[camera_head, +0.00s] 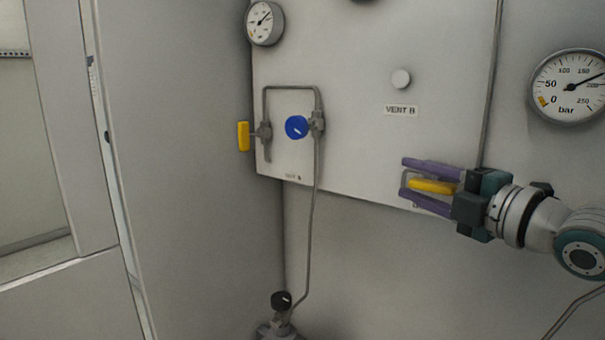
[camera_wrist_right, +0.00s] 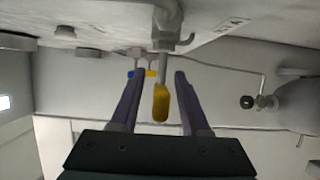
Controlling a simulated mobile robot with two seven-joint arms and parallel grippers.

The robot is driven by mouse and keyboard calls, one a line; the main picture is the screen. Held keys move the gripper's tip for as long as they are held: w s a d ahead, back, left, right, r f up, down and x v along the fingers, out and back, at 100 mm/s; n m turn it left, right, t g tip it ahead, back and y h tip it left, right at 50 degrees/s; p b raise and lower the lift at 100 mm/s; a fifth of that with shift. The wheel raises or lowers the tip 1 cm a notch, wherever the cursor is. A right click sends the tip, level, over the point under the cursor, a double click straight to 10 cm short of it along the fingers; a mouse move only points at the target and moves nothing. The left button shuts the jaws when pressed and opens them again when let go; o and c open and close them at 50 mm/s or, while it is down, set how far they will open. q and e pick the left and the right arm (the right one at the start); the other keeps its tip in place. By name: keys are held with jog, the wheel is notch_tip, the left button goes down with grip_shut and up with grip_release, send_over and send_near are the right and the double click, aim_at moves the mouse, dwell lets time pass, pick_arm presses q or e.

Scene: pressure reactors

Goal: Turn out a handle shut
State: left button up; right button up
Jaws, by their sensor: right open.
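A yellow handle (camera_head: 432,186) sits at the lower right of the panel, between the fingers of my right gripper (camera_head: 403,178). It lies nearly level in the head view. In the right wrist view the same handle (camera_wrist_right: 160,103) hangs from a grey valve stem, with the open purple fingers of the right gripper (camera_wrist_right: 160,72) on either side and a visible gap to each. A second yellow handle (camera_head: 243,136) stands upright at the panel's left edge, beside a grey valve. No readable label marks either handle as "out". My left gripper is not in view.
The pale panel (camera_head: 350,70) carries a blue knob (camera_head: 297,127), bent tubing, a white knob (camera_head: 401,78) and a "VENT B" label (camera_head: 401,110). Dial gauges (camera_head: 568,86) sit at right and top left. A black knob (camera_head: 281,301) is below. The space left of my right gripper is clear.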

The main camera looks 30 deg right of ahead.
jog(key=shift+w, duration=0.35)
grip_shut()
dwell(0.5)
